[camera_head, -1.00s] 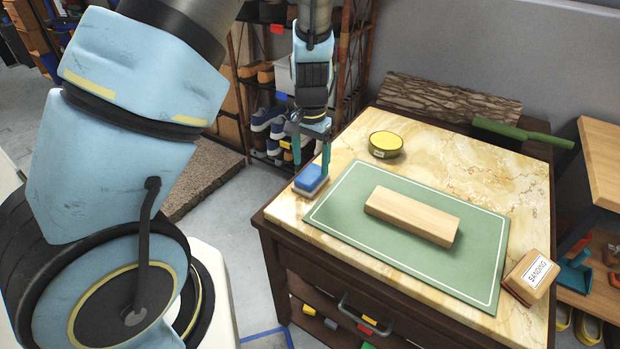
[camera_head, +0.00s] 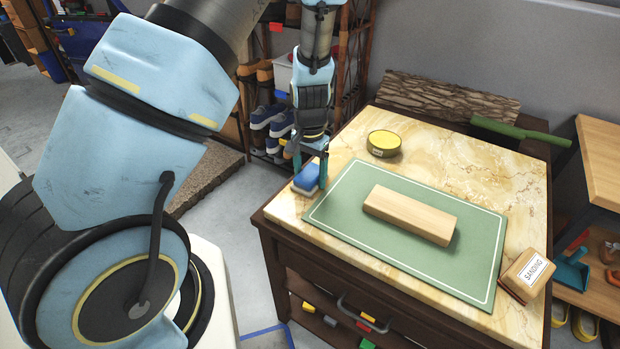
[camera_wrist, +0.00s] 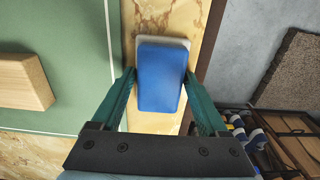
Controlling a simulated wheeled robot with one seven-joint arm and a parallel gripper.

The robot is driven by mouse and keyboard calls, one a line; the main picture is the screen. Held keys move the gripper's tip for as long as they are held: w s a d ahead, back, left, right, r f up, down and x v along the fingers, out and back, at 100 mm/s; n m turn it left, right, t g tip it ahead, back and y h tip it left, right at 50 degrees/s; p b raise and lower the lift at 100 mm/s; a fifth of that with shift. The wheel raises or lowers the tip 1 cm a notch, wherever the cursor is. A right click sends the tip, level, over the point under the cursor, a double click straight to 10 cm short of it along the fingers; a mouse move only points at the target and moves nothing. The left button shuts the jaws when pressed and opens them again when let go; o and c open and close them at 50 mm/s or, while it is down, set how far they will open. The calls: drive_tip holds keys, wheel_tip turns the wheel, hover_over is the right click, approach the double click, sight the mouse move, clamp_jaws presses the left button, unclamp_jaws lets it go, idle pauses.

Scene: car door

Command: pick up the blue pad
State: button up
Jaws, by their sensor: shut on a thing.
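The blue pad (camera_head: 307,177) has a pale base layer and sits at the left corner of the marble-topped cabinet (camera_head: 474,180), beside the green mat. In the wrist view the pad (camera_wrist: 162,78) lies between the two teal fingers of my gripper (camera_wrist: 160,78), near the table edge. In the head view my gripper (camera_head: 310,178) is down at the pad from above, with its fingers on either side. It is shut on the pad, which appears to be at table height. Whether the pad's base touches the marble is hard to tell.
A wooden block (camera_head: 410,214) lies on the green mat (camera_head: 345,205). A round yellow tin (camera_head: 383,143) stands behind the mat. A block labelled SANDING (camera_head: 527,275) is at the front right. A green-handled tool (camera_head: 520,131) lies at the back.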

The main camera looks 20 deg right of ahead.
sight(310, 173)
drive_tip(key=c, duration=0.4)
wheel_tip(310, 173, up, 10)
drive_tip(key=shift+r+b, duration=0.1)
drive_tip(key=shift+b, duration=0.25)
drive_tip(key=o, duration=0.8)
drive_tip(key=c, duration=0.5)
